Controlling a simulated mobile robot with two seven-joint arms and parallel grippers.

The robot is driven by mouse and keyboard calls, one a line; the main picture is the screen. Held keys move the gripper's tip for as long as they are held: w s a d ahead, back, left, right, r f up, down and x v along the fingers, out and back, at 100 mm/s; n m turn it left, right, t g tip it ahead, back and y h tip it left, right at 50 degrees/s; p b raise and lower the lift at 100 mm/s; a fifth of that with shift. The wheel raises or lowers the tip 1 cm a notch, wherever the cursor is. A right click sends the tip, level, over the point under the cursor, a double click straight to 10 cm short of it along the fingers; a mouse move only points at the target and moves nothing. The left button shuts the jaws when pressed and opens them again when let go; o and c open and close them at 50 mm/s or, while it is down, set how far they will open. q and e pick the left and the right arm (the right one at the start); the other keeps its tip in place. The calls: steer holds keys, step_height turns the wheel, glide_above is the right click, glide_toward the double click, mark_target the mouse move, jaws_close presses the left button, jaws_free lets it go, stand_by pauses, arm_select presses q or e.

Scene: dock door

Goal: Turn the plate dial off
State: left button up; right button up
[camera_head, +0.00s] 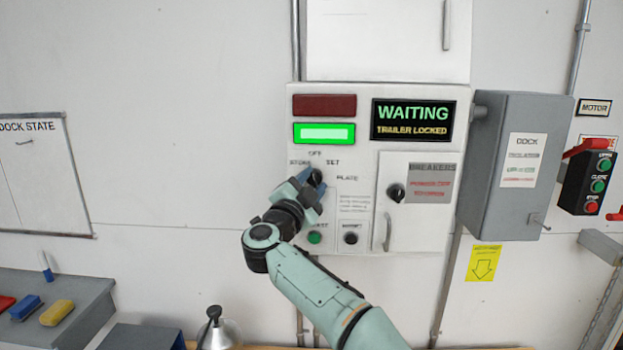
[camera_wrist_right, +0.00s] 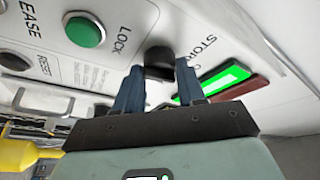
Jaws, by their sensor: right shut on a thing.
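The plate dial (camera_head: 318,176) is a small black knob on the white control panel (camera_head: 362,165). "OFF" is printed above it, "SET" to its right and "PLATE" to its lower right. My right gripper (camera_head: 311,181) reaches up from below and is shut on the dial, partly hiding it. In the right wrist view the black knob (camera_wrist_right: 159,60) sits between the two blue fingertips of the gripper (camera_wrist_right: 158,75). I cannot tell which way the dial points. My left gripper is not in view.
The green lamp (camera_head: 324,133) is lit and the display (camera_head: 413,122) reads "WAITING, TRAILER LOCKED". Below are a green button (camera_head: 314,238) and a black button (camera_head: 351,238). A breaker door (camera_head: 414,220) with a knob and handle is close to the right. A grey box (camera_head: 508,165) protrudes beyond.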

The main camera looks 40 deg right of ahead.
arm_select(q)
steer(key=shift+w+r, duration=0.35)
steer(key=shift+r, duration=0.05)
arm_select(e)
steer(key=shift+m+g, duration=0.3)
steer(key=shift+m, duration=0.3)
steer(key=o, duration=1)
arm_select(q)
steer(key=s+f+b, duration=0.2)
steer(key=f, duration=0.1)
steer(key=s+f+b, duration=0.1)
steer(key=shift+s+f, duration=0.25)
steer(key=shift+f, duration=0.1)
arm_select(e)
steer(key=v, duration=1.3)
steer(key=shift+s+a, duration=0.15)
steer(key=shift+a, duration=0.05)
